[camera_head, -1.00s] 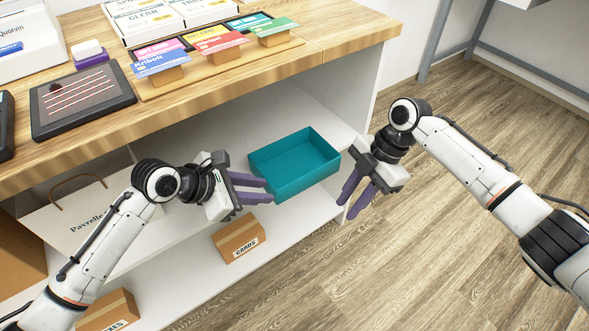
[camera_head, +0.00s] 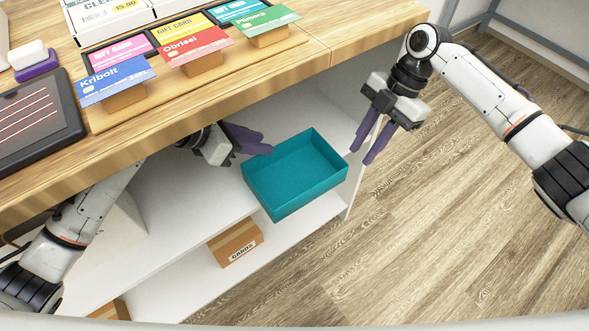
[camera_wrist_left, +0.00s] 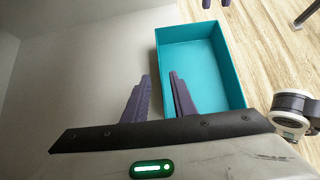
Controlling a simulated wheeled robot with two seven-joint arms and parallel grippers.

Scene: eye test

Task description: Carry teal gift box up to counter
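The teal gift box (camera_head: 290,178) is an open, empty tray shape on the white shelf under the wooden counter (camera_head: 345,50). It also shows in the left wrist view (camera_wrist_left: 196,62). My left gripper (camera_head: 262,146) reaches under the counter to the box's back left side. In the left wrist view its purple fingers (camera_wrist_left: 160,77) are apart, with the box's near wall showing between them; I cannot tell whether they touch it. My right gripper (camera_head: 364,155) hangs right of the box, fingers slightly apart and empty, clear of it.
Gift cards on wooden stands (camera_head: 205,62) line the counter's front, with a dark tablet (camera_head: 40,120) at left. The counter edge overhangs my left arm. A cardboard box marked CARDS (camera_head: 236,243) sits on the lower shelf. Wooden floor (camera_head: 450,220) lies open to the right.

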